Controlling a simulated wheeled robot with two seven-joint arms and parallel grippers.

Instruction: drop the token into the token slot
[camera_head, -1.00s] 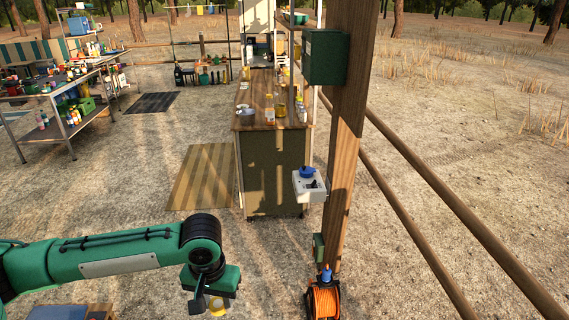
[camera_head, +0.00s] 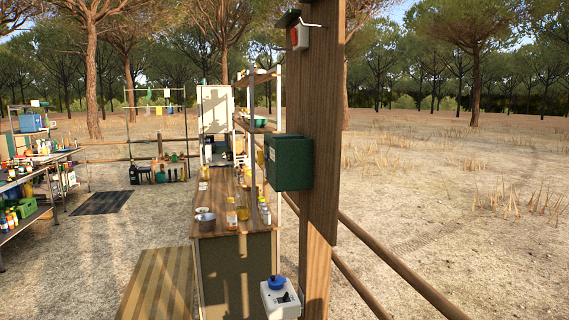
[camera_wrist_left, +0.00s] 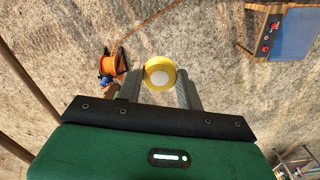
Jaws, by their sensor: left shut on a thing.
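In the left wrist view a round yellow token (camera_wrist_left: 152,86) with a white centre sits between the fingers of my left gripper (camera_wrist_left: 161,75). The gripper is shut on it and holds it in the air above the sandy ground. My left gripper is outside the head view, and my right gripper is in neither view. A token slot cannot be made out. In the head view a dark green box (camera_head: 289,162) is fixed to the wooden post (camera_head: 319,215); I see no opening on its visible faces.
A white box with a blue knob (camera_head: 279,299) is low by the post. Wooden rails run to the right. A counter (camera_head: 215,226) with bottles stands behind. In the wrist view an orange cable reel (camera_wrist_left: 101,63) and a blue-topped wooden box (camera_wrist_left: 278,32) are on the ground.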

